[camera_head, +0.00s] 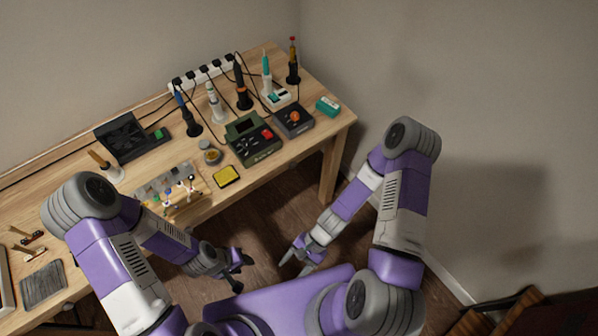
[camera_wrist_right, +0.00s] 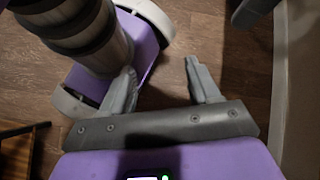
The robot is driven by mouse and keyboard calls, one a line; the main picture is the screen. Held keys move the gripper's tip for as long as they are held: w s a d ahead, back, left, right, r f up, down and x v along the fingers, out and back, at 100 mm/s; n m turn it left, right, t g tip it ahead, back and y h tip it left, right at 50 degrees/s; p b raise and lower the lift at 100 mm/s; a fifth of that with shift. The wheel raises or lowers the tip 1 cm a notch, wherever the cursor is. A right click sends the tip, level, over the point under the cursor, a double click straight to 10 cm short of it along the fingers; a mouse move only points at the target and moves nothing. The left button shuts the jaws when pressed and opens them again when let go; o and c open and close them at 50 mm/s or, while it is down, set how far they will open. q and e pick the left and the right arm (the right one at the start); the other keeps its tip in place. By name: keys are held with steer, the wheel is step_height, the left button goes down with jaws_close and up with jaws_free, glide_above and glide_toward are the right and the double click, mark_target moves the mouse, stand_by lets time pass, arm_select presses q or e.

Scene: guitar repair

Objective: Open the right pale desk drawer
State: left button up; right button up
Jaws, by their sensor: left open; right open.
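No pale desk drawer can be made out in either view. A pale wooden desk (camera_head: 318,137) stands along the wall, its top covered with tools; its front face is mostly out of sight below the top or behind my left arm. My left gripper (camera_head: 242,273) is open and empty, over the floor in front of the desk. My right gripper (camera_head: 293,267) is open and empty, just right of the left one and apart from the desk. In the right wrist view, the right gripper (camera_wrist_right: 160,78) has its fingers spread with only floor and parts of my own body beyond.
Soldering tools, a green meter (camera_head: 252,139), a white power strip (camera_head: 203,74) and a yellow sponge tray (camera_head: 226,176) crowd the desktop. Dark wooden furniture (camera_head: 510,315) is at the lower right. Wooden floor (camera_head: 265,215) is clear between desk and grippers. A wall stands at right.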

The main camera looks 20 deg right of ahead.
steer(key=w+a+m+t+y+b, duration=0.2)
steer(key=w+a+m+y, duration=0.2)
steer(key=w+m+y, duration=0.15)
steer(key=m+t+h+b, duration=0.5)
steer(key=m+t+h, duration=0.3)
steer(key=m+t, duration=1.05)
glide_toward(294, 167)
steer(key=w, duration=0.2)
steer(key=shift+m+y, duration=0.25)
steer(key=shift+m, duration=0.15)
steer(key=b+x, duration=0.2)
steer(key=x, duration=0.5)
steer(key=shift+w+a, duration=0.2)
steer(key=shift+a, duration=0.05)
jaws_close()
